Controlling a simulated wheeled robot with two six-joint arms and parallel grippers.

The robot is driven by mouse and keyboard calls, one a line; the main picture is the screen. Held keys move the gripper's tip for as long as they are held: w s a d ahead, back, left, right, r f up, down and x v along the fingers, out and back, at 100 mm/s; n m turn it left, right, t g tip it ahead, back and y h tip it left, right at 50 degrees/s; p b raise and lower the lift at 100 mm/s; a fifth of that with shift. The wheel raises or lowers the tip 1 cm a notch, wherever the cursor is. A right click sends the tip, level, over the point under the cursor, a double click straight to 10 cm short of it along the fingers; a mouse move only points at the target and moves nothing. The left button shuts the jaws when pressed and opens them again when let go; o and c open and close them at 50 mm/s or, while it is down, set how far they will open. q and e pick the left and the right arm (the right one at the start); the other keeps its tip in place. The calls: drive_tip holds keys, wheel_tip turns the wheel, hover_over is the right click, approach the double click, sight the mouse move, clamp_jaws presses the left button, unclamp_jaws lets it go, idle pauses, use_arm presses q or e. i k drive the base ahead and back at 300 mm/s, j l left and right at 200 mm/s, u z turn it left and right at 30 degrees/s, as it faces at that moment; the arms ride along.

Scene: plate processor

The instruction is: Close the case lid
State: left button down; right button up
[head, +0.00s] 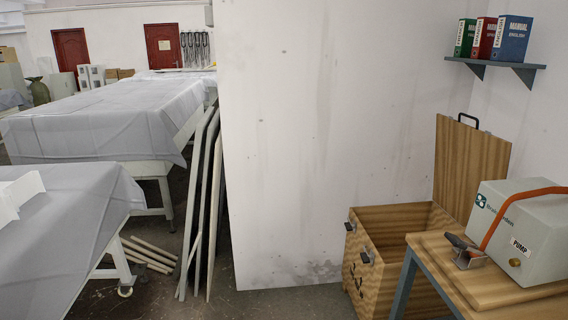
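A wooden case (390,222) stands on the floor at the lower right, beside the wall. Its wooden lid (470,165) is open and stands upright, tilted slightly back near the wall. A dark handle (468,120) sits on the lid's top edge. Metal latches with dark parts show on the case's left side. The case's right part is hidden behind a wooden-topped table. Neither of my grippers is in view.
The table (440,258) carries a grey pump box (530,232) with an orange hose and a small metal tool. A shelf (495,63) with manuals hangs above. Cloth-covered tables (110,115) stand left. Boards (205,190) lean beside the white partition (310,130). Floor before the partition is clear.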

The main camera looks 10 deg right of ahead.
sight(466, 155)
drive_tip(key=i+l, duration=0.15)
drive_tip(key=i, duration=0.65)
drive_tip(key=i+l, duration=0.1)
drive_tip(key=i, duration=0.65)
drive_tip(key=i+j+z, duration=0.15)
drive_tip(key=i, duration=0.2)
drive_tip(key=i+z, duration=0.2)
drive_tip(key=i+j+z, duration=0.1)
drive_tip(key=z, duration=0.35)
drive_tip(key=i+j+z, duration=0.15)
drive_tip(key=z, duration=0.25)
drive_tip(key=j+z, duration=0.15)
drive_tip(key=z, duration=0.3)
drive_tip(key=i+j+z, duration=0.15)
drive_tip(key=z, duration=0.25)
drive_tip(key=k+j, duration=0.05)
